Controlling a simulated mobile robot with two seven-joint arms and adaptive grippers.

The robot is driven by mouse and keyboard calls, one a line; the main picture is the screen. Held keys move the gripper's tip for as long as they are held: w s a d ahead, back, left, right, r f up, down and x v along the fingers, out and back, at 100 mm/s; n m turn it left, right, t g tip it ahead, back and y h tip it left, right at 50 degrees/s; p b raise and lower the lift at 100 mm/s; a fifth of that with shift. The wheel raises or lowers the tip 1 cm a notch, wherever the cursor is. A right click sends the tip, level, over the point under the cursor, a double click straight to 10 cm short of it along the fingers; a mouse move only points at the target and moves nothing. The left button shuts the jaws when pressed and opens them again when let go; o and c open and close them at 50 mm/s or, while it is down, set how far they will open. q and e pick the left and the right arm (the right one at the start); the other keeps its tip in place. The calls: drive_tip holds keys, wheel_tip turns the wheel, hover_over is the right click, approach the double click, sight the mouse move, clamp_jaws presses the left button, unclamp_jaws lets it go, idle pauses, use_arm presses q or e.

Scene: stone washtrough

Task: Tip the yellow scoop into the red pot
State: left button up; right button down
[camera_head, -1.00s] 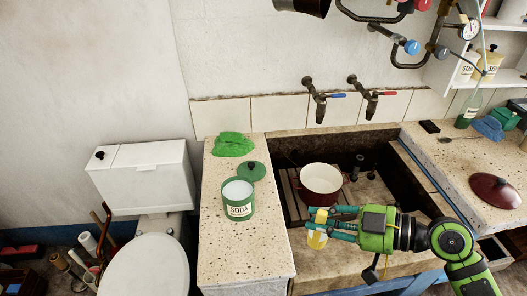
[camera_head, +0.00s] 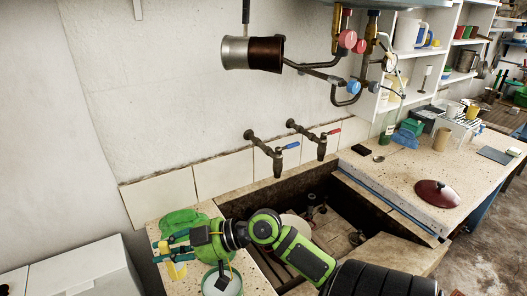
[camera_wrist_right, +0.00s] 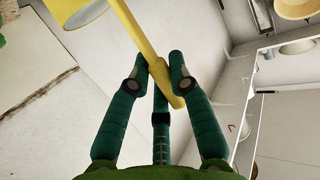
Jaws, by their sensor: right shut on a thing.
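The yellow scoop (camera_head: 176,270) hangs at the left over the stone counter's end, held in my right gripper (camera_head: 163,249). In the right wrist view the gripper (camera_wrist_right: 160,63) is shut on the scoop's handle (camera_wrist_right: 143,38), and its cup is cut off by the top edge. I cannot see what is in the cup. The red pot (camera_head: 292,220) stands in the trough; my right arm covers most of it and only a pale part shows. The gripper is well to the left of the pot. My left gripper is not in view.
An open green soda tin (camera_head: 222,284) stands below my right forearm, partly cut off. A green cloth (camera_head: 181,222) lies behind the gripper. Two taps (camera_head: 266,150) jut over the trough. A dark red lid (camera_head: 437,194) lies on the right counter.

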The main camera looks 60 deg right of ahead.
drive_tip(key=w+d+f+m+t+h, duration=0.1)
drive_tip(key=w+d+f+m+h, duration=0.2)
drive_tip(key=d, duration=0.5)
drive_tip(key=w+d+f+m+t+h+b, duration=0.15)
drive_tip(key=d+m+h, duration=0.3)
drive_tip(key=d, duration=0.45)
drive_tip(key=w+d+f+m+h, duration=0.15)
drive_tip(key=d+h, duration=0.25)
drive_tip(key=d, duration=0.4)
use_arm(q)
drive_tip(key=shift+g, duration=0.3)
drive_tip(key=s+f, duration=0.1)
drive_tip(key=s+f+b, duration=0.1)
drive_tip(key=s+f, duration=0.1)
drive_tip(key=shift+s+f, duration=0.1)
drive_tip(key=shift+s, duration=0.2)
use_arm(e)
drive_tip(key=s+d+f+m+g+h, duration=0.2)
drive_tip(key=s+d+f+m+h, duration=0.1)
drive_tip(key=d+f, duration=0.4)
drive_tip(key=s+d+f+m+g+h, duration=0.2)
drive_tip(key=s+d+f+m+h, duration=0.2)
drive_tip(key=d+f, duration=0.4)
drive_tip(key=shift+d+m+h, duration=0.35)
drive_tip(key=shift+m+h, duration=0.25)
drive_tip(key=shift+h, duration=0.05)
